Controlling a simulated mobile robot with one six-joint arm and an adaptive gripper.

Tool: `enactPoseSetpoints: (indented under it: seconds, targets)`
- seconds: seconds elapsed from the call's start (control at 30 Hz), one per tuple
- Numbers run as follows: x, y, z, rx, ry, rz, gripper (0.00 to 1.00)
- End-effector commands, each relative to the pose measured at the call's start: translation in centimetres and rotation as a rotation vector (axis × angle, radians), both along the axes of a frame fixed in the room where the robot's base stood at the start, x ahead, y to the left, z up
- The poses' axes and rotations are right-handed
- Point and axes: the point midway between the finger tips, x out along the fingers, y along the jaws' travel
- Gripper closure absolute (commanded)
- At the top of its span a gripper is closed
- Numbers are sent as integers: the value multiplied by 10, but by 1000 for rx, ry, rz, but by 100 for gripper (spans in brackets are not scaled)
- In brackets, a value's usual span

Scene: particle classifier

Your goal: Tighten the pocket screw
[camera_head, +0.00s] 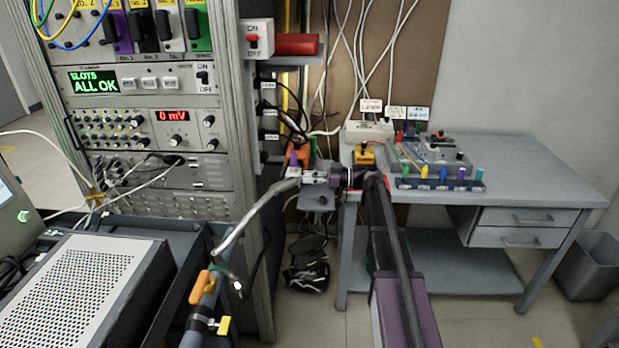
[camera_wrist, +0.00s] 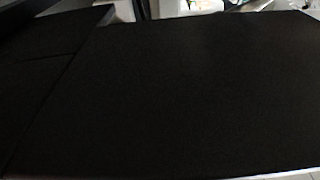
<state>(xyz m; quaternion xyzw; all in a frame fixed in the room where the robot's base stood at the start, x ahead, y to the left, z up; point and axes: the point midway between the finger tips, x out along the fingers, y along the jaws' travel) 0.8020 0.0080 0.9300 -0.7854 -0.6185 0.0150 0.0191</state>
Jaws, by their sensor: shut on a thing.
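My gripper (camera_head: 300,178) is at the right side of the instrument rack, in front of the gap between rack and bench. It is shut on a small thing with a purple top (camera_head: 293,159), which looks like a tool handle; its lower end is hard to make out. In the wrist view a large, near-black flat surface (camera_wrist: 180,95) fills most of the picture and hides the fingers and the held thing. I cannot make out the pocket screw in either view.
The instrument rack (camera_head: 247,200) stands left of my gripper. A grey bench (camera_head: 545,180) to the right bears a strip of coloured handles (camera_head: 440,185), a grey panel (camera_head: 430,153) and a yellow box (camera_head: 364,154). Cables hang behind.

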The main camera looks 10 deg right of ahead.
Motion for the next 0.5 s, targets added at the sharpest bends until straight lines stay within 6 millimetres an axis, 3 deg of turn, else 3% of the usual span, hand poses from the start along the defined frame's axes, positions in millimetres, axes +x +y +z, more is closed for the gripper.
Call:
enactPoseSetpoints:
  seconds: [0.5]
  targets:
    - [0,1,0,35,133,1,100]
